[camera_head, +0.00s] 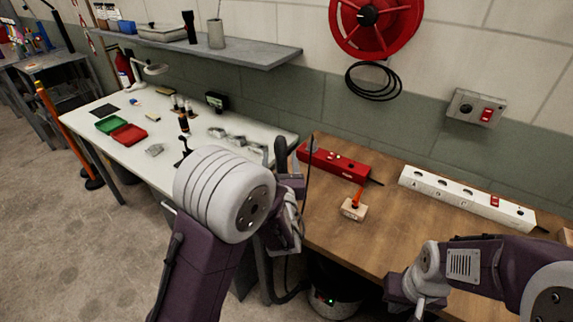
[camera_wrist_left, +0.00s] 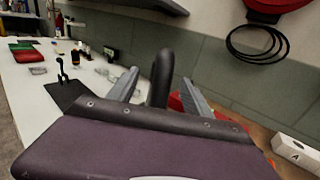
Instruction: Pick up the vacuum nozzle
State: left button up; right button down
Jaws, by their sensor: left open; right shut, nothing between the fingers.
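The vacuum nozzle (camera_head: 281,153) appears as a dark, rounded upright tube at the gap between the white table and the wooden bench. In the left wrist view the nozzle (camera_wrist_left: 161,78) rises between the two grey fingers of my left gripper (camera_wrist_left: 158,92). My left gripper (camera_head: 289,178) is open; its fingers stand apart on either side of the tube in that view. Whether they touch it I cannot tell. The nozzle's lower part is hidden behind the gripper. My right gripper (camera_head: 420,304) is shut and empty in front of the wooden bench's edge.
The vacuum body (camera_head: 334,301) sits under the wooden bench (camera_head: 385,226), with a dark hose beside it. On the bench are a red box (camera_head: 333,160), a small block with an orange top (camera_head: 354,206) and a white power strip (camera_head: 465,197). The white table (camera_head: 130,155) holds green and red trays.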

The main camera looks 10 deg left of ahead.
aim_at(279, 152)
pick_arm(q)
jog(key=x, duration=0.3)
jog(key=shift+w+a+f, duration=0.1)
jog(key=shift+w+a, duration=0.05)
jog(key=shift+w, duration=0.2)
jog(key=p+x, duration=0.1)
jog(key=x, duration=0.3)
jog(key=shift+w+p, duration=0.3)
jog(key=shift+w, duration=0.25)
jog(key=shift+s, duration=0.15)
jog(key=c, duration=0.7)
grip_shut()
